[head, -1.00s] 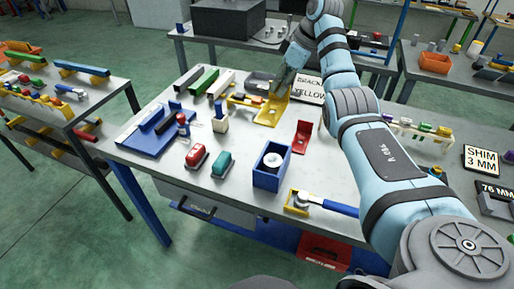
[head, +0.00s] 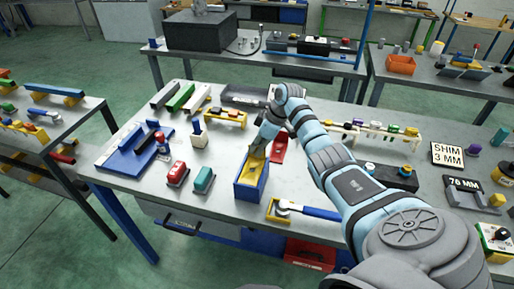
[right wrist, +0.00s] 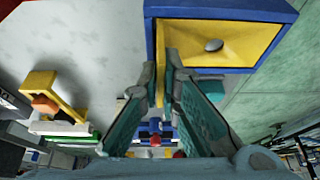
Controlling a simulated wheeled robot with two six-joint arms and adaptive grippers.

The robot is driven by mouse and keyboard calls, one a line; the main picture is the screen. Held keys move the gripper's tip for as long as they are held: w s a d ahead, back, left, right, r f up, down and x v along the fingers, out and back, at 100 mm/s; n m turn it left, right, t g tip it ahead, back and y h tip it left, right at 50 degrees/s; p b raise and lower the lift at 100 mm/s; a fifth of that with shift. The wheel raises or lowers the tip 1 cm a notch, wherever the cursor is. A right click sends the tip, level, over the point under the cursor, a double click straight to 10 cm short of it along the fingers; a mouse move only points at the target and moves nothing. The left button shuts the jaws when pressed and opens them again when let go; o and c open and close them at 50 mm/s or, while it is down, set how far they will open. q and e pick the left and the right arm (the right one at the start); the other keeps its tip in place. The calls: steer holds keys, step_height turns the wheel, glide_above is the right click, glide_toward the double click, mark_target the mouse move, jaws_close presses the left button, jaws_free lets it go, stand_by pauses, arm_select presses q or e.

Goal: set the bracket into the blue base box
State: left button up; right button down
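The blue base box (head: 248,194) stands near the front edge of the table; its rim also shows at the top of the right wrist view (right wrist: 290,14). The yellow bracket (head: 252,169) is at the box's opening. In the right wrist view, its plate with a hole (right wrist: 228,44) lies between the blue walls, and its other leg is pinched between my fingers. My right gripper (head: 260,147) is shut on that leg (right wrist: 167,80). How deep the bracket sits is hard to tell. The inside of the box is hidden under the plate. My left gripper is out of view.
A red bracket (head: 279,149) stands just behind the box. Red (head: 177,174) and teal (head: 204,180) blocks lie to its left. A yellow tray with a blue-handled tool (head: 318,212) lies to its right. A blue fixture (head: 133,156) is farther left.

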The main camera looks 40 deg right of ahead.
steer(key=shift+w+f, duration=0.1)
steer(key=shift+f, duration=0.15)
steer(key=c, duration=1.8)
jaws_free()
steer(key=shift+r, duration=0.1)
steer(key=v, duration=1.2)
